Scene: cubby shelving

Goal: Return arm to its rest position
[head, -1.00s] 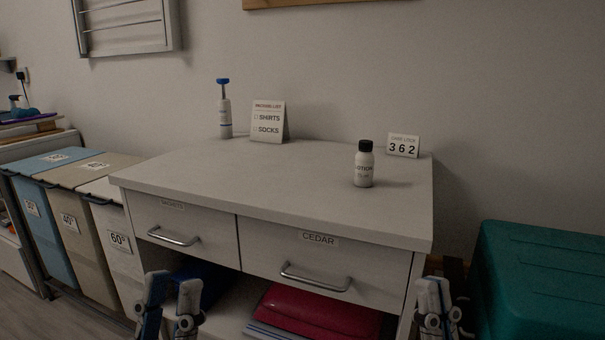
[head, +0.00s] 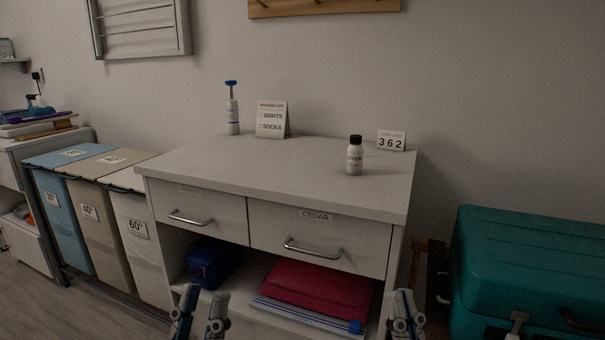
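My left gripper (head: 202,308) is at the bottom of the head view, in front of the dresser's lower left part. Its two fingers stand apart with nothing between them. My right gripper (head: 404,306) is at the bottom right, in front of the dresser's right leg. Its fingers overlap in this view, so the gap is unclear; no object shows in it. Both grippers are below the drawers and apart from the dresser top. The rest of both arms is out of view.
The white dresser (head: 280,160) bears a lotion bottle (head: 354,158), a pump bottle (head: 232,115), a list card (head: 271,122) and a 362 sign (head: 391,141). Both drawers are shut. A teal case (head: 525,265) stands right, laundry bins (head: 95,210) left.

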